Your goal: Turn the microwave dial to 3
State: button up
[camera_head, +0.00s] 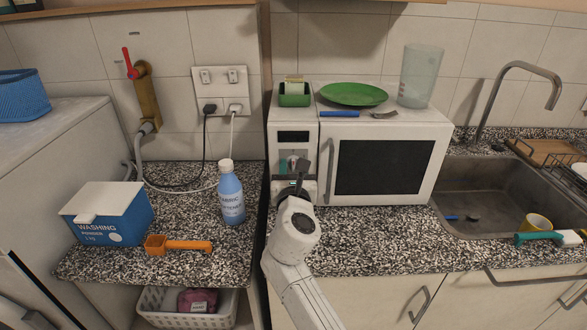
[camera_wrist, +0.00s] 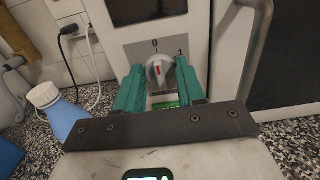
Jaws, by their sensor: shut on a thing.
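The white microwave (camera_head: 385,130) stands on the speckled counter with its door shut. Its control panel is on the left side of its front, beside the door handle. In the wrist view the round grey dial (camera_wrist: 158,72) has a red mark pointing up, close to the printed 0; a 1 shows to its upper right. Other numbers are hidden or unreadable. My gripper (camera_wrist: 159,68) has its teal fingers on either side of the dial, shut on it. In the head view my gripper (camera_head: 293,165) is at the panel, and my arm partly hides the dial area.
On the microwave lie a green plate (camera_head: 353,94), a green container (camera_head: 294,93) and a clear cup (camera_head: 419,76). A blue-and-white bottle (camera_head: 231,195) stands left of my arm. The door handle (camera_wrist: 257,45) is close on the right. The sink (camera_head: 470,175) is right.

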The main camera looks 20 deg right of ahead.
jog(key=shift+m, duration=0.3)
jog(key=shift+f+m+b, duration=0.2)
jog(key=shift+m+b, duration=3.4)
jog(key=shift+m, duration=2.25)
jog(key=shift+f+m+b, duration=0.15)
jog(key=shift+m+b, duration=3.45)
jog(key=shift+m, duration=2.3)
jog(key=shift+f+m+b, duration=0.2)
jog(key=shift+m+b, duration=3.4)
jog(key=shift+m, duration=2.25)
